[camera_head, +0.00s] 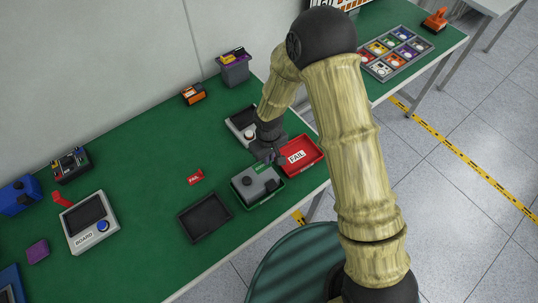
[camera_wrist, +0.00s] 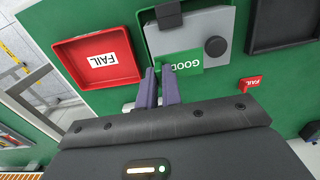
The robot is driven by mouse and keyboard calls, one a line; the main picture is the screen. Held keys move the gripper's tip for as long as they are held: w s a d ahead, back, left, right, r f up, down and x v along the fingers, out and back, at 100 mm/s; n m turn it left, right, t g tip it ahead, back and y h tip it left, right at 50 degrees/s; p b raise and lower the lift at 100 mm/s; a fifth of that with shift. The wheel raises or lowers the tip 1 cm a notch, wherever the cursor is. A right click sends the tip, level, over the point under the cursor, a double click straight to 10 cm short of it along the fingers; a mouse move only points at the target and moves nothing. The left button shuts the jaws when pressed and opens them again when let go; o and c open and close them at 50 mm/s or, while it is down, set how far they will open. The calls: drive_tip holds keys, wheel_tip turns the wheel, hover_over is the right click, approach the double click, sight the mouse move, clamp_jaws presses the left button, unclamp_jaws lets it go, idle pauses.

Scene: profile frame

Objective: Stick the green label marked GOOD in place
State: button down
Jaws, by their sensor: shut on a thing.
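The green GOOD label (camera_wrist: 187,61) is between the fingertips of my gripper (camera_wrist: 164,72) in the wrist view, its lettering upside down there. My gripper is shut on its edge. The label lies over the near edge of a grey box (camera_wrist: 200,22) with a dark round knob; I cannot tell whether it touches the box. In the head view the label (camera_head: 262,168) shows at the box's (camera_head: 246,187) far edge, and my gripper (camera_head: 272,158) is just beyond it. The box sits in a green tray (camera_head: 266,199).
A red tray (camera_head: 318,158) with a FAIL label stands right beside the green tray. A loose red FAIL label (camera_head: 195,177) and an empty black tray (camera_head: 204,217) lie to the left. A grey device (camera_head: 238,124) stands behind my gripper. The table's middle is mostly clear.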

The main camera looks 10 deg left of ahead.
sight(269, 171)
drive_tip(key=shift+d+f, duration=0.1)
drive_tip(key=shift+f, duration=0.05)
wheel_tip(269, 171, down, 4)
drive_tip(key=b, duration=0.3)
drive_tip(key=shift+d+b, duration=0.1)
drive_tip(key=shift+b, duration=0.2)
drive_tip(key=shift+f+b, duration=0.6)
drive_tip(key=shift+f, duration=0.1)
idle(0.6)
drive_tip(key=c, duration=1.5)
unclamp_jaws()
drive_tip(key=shift+w+r, duration=0.1)
